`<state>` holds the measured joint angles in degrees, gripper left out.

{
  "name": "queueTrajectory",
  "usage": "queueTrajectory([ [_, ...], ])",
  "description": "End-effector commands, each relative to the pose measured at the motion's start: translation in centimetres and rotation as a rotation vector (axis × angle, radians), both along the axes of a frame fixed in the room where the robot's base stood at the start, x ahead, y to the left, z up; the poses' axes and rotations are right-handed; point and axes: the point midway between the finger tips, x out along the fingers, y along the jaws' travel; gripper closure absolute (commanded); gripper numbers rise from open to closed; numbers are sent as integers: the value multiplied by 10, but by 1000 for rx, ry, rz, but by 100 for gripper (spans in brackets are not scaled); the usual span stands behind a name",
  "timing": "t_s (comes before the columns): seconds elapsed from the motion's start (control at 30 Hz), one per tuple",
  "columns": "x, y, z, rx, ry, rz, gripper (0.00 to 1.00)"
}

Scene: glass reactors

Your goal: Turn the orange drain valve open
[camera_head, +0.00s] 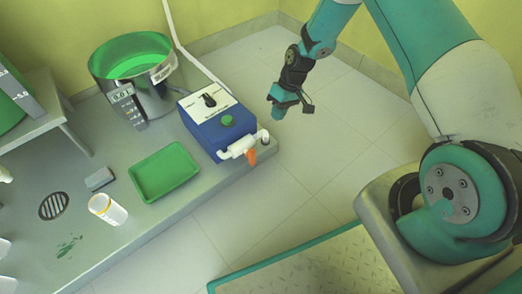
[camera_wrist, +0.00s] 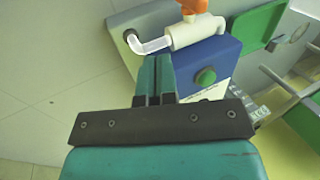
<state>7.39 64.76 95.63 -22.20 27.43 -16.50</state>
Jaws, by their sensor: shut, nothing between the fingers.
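The orange drain valve (camera_head: 251,156) is a small handle on a white pipe fitting (camera_head: 238,147) at the front corner of a blue box (camera_head: 220,130). In the wrist view the orange valve (camera_wrist: 193,6) is cut by the top edge, above the white fitting (camera_wrist: 195,32). My gripper (camera_head: 281,108) hangs in the air to the right of the box, apart from the valve. In the wrist view my gripper (camera_wrist: 154,72) has its fingers together and empty, pointing toward the clear bent tube beside the fitting.
The blue box stands on a grey bench (camera_head: 190,208) near its edge, with a green button and a black knob on it. The tiled floor right of the bench is clear.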

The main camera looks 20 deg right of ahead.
Motion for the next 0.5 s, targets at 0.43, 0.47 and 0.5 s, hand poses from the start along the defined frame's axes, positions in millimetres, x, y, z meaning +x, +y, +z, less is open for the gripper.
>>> queueTrajectory([
  [0.43,-9,25,-78,1,4,1,100],
  [0.47,-10,27,-84,0,3,1,100],
  [0.5,-11,30,-91,0,2,1,100],
])
